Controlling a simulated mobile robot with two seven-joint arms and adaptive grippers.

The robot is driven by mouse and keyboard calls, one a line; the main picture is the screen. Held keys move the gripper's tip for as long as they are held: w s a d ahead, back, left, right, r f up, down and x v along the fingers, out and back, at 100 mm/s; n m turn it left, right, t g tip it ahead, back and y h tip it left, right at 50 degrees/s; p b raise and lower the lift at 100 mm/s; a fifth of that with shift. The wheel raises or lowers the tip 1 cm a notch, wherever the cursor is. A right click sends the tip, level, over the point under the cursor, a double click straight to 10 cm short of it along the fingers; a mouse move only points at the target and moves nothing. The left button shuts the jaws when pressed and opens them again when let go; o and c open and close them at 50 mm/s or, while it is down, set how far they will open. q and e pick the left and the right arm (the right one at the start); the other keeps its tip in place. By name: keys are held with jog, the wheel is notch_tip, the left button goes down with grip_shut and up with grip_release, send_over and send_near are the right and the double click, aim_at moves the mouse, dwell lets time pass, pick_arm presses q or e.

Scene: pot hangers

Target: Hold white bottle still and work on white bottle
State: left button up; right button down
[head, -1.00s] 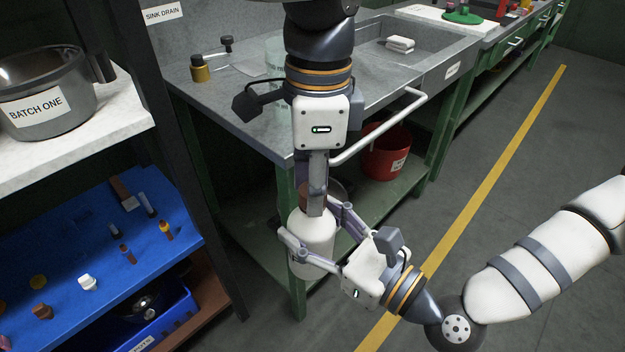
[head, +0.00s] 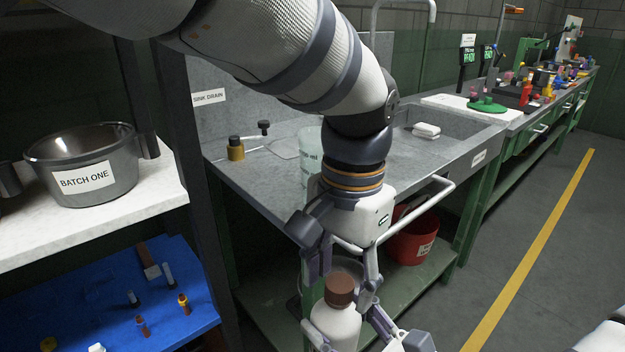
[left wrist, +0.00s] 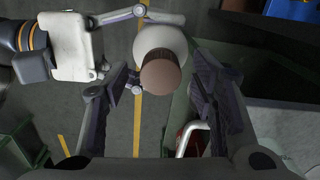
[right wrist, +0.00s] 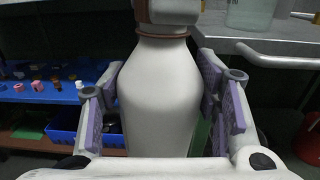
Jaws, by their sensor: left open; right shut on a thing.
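The white bottle (head: 337,322) with a brown cap (head: 340,289) stands upright in the air in front of the sink counter. My right gripper (right wrist: 165,105) is shut on the bottle's body, one finger on each side. In the head view its fingers (head: 345,335) reach the bottle low down. My left gripper (head: 342,285) points down over the bottle. Its fingers are spread open on both sides of the brown cap. In the left wrist view the cap (left wrist: 160,75) lies between and ahead of the open fingers (left wrist: 165,95), with a gap on both sides.
A sink counter (head: 260,180) with a rail (head: 400,215) stands close behind the bottle. A red bucket (head: 412,240) sits on its lower shelf. At left, a shelf holds a pot (head: 85,170) marked BATCH ONE above a blue board (head: 105,300) with small parts. Open floor lies to the right.

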pick_arm(q)
notch_tip(320, 180, up, 4)
jog(key=shift+d+r, duration=0.1)
jog(key=shift+r, duration=0.15)
jog(key=shift+c, duration=0.3)
jog(key=shift+s+r+m, duration=0.1)
jog(key=shift+m, duration=0.4)
notch_tip(320, 180, up, 3)
jog(key=m, duration=0.8)
jog(key=shift+d+f, duration=0.1)
jog(key=shift+f, duration=0.1)
jog(key=shift+w+m, duration=0.2)
jog(key=shift+m, duration=0.4)
jog(key=f, duration=0.7)
jog(key=shift+s+a+f, duration=0.1)
jog(key=shift+a+f, duration=0.1)
jog(key=shift+c, duration=0.3)
grip_shut()
jog(key=n, duration=0.5)
jog(key=shift+n, duration=0.4)
